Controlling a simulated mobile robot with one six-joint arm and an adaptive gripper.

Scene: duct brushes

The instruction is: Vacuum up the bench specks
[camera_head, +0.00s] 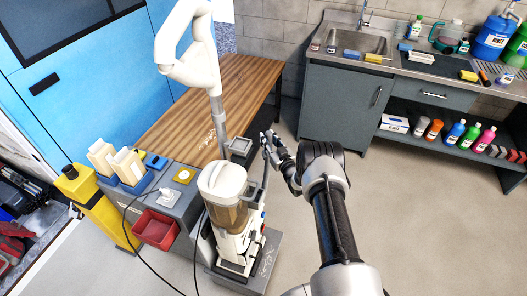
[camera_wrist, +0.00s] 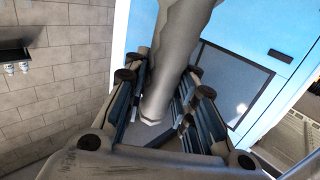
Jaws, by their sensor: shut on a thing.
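A white upright vacuum (camera_head: 228,205) with a looped handle and clear bin stands on a grey base in front of the wooden bench (camera_head: 250,85). Pale specks (camera_head: 208,138) lie on the bench top, just left of the vacuum's grey tube. My gripper (camera_head: 272,145) is right of the vacuum, near the bench's front right. In the wrist view my gripper (camera_wrist: 160,98) is shut on a thick grey tube (camera_wrist: 178,55), whose blunt end shows between the fingers. What this tube joins is not clear. A thin dark hose or rod runs below my gripper in the head view.
A grey caddy with blue trays (camera_head: 135,178) and a red bin (camera_head: 156,229) stands left of the vacuum. A black cord trails across the floor. The sink counter (camera_head: 345,75) with bottles is at the back right. Open floor lies at the right.

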